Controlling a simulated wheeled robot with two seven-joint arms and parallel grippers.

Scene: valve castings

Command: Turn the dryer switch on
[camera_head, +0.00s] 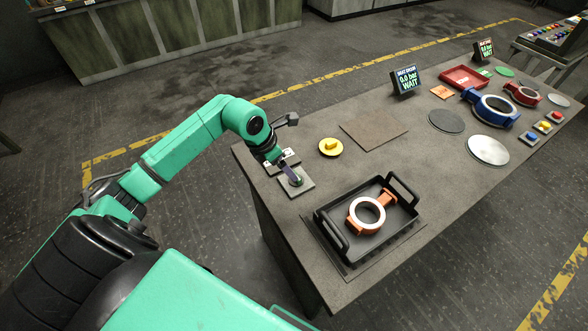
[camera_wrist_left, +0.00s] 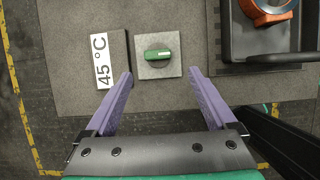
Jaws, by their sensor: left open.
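The dryer switch is a green rotary knob (camera_wrist_left: 158,55) on a square grey plate (camera_wrist_left: 171,70); its bar lies roughly crosswise in the left wrist view. In the head view the plate (camera_head: 305,188) sits near the table's left end, with the knob partly hidden by my gripper. My left gripper (camera_head: 293,176) is over the plate. In the left wrist view its two purple fingers (camera_wrist_left: 160,74) are spread wide and empty, with the knob between and just beyond their tips. A dark block with a white "45 °C" label (camera_wrist_left: 102,61) stands left of the switch. My right gripper is not seen.
A black tray (camera_head: 338,248) holding an orange ring casting (camera_head: 367,215) stands right of the switch. A yellow round part (camera_head: 330,147) lies behind it. Blue and red castings, discs and "WAIT" displays (camera_head: 406,80) are farther along the table (camera_head: 290,220).

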